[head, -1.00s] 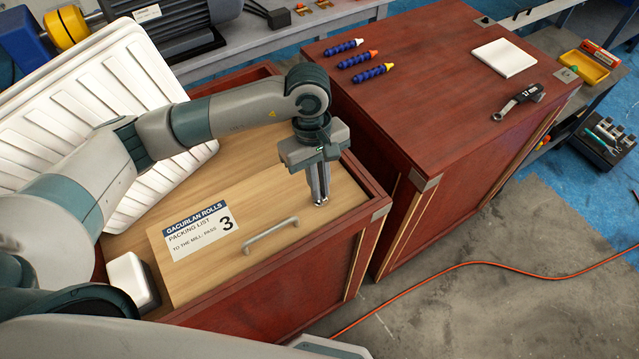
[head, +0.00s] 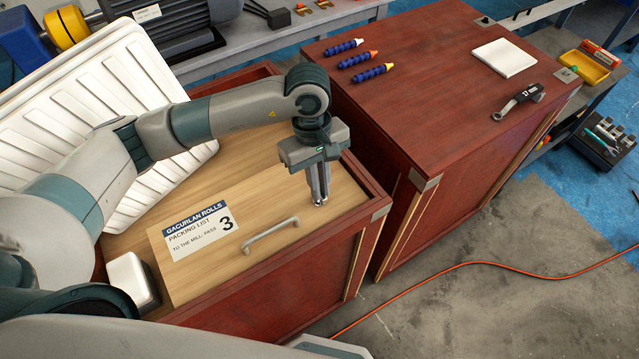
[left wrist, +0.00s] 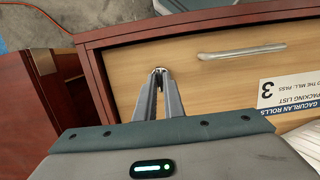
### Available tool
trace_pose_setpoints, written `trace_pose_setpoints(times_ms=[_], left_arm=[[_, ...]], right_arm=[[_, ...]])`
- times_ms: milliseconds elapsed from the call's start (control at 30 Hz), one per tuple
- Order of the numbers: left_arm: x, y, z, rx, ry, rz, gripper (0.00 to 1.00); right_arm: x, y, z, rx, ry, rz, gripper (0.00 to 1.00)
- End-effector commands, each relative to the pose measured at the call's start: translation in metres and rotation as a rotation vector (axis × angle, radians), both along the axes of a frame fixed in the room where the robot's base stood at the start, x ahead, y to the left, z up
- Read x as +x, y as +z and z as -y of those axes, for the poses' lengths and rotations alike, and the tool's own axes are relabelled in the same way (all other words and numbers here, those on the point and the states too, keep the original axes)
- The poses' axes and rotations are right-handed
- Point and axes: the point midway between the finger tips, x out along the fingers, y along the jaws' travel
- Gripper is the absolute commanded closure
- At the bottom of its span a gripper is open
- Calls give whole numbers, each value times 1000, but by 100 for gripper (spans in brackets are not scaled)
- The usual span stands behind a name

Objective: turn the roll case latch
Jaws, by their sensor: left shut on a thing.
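The roll case (head: 270,335) is a red-brown wooden box with a pale wood lid (head: 200,271) that carries a label and a metal bar handle (head: 271,234). My left gripper (head: 320,203) points down at the lid near its right corner, beyond the handle. Its two fingers are shut on a small metal piece, the latch (left wrist: 160,70), whose end just shows between the fingertips in the left wrist view. The fingers hide most of the latch, so its exact angle cannot be told. My right gripper is not in view.
A white ribbed tray (head: 95,120) leans over the case's left part. A white block (head: 128,281) sits at its near left. A second red case (head: 430,60) stands close on the right, with crayons and a white pad on top. An orange cable (head: 450,268) crosses the floor.

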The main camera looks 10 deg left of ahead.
Motion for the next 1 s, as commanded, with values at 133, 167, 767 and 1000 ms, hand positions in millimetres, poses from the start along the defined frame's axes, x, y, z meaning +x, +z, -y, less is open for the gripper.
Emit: trace_pose_setpoints(times_ms=[133,167,767,1000], left_arm=[[0,0,0,1,0,-1,82],[0,0,0,1,0,-1,75],[0,13,0,0,0,1,75],[0,20,0,0,0,0,75]], right_arm=[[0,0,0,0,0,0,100],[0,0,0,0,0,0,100],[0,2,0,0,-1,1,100],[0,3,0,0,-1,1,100]])
